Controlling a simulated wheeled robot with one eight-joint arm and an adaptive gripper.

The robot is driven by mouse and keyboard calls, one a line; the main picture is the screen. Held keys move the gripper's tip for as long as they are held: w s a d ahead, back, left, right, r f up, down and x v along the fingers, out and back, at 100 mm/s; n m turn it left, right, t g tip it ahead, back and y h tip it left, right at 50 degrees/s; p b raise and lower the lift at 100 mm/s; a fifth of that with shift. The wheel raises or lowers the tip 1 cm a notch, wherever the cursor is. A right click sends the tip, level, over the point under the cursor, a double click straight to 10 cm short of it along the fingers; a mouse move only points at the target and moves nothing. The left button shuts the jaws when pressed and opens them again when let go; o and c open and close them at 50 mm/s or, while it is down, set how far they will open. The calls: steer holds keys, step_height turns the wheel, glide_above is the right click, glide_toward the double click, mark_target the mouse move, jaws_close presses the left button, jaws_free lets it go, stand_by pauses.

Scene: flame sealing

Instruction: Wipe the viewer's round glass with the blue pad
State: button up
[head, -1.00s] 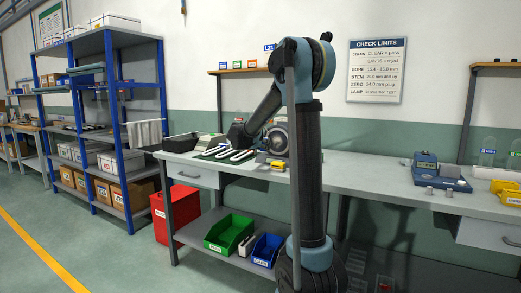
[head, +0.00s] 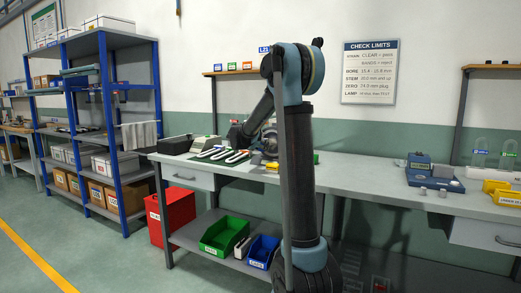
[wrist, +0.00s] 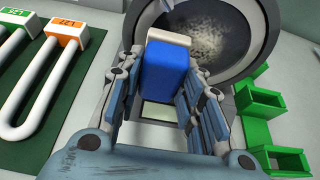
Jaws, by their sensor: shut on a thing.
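In the wrist view my gripper (wrist: 166,62) is shut on the blue pad (wrist: 165,70), a blue block with a whitish far end. The viewer's round glass (wrist: 222,32) lies just beyond the pad, inside a grey ring. In the head view the viewer (head: 270,142) stands on the bench, largely hidden behind my arm, and the pad cannot be made out.
White U-shaped tubes with a green tag (wrist: 16,14) and an orange tag (wrist: 67,27) lie on a green mat (wrist: 75,95) at left. Green brackets (wrist: 275,103) stand right of the viewer. A blue instrument (head: 432,170) sits on the bench's right part; bare bench lies between.

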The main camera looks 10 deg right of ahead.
steer(key=shift+w+d, duration=0.5)
steer(key=shift+w, duration=0.2)
stand_by(0.6)
steer(key=shift+s+d, duration=0.75)
steer(key=shift+d, duration=0.25)
steer(key=shift+s+d, duration=0.75)
steer(key=shift+d, duration=0.3)
steer(key=shift+s+d, duration=0.75)
steer(key=shift+d, duration=0.25)
steer(key=shift+w+a, duration=0.55)
steer(key=shift+a, duration=0.3)
steer(key=shift+w+a, duration=0.5)
steer(key=shift+a, duration=0.3)
steer(key=shift+w+a, duration=1.2)
steer(key=shift+a, duration=0.15)
steer(key=shift+s+r, duration=0.1)
steer(key=shift+r, duration=0.4)
steer(key=s+d, duration=0.4)
steer(key=d, duration=0.2)
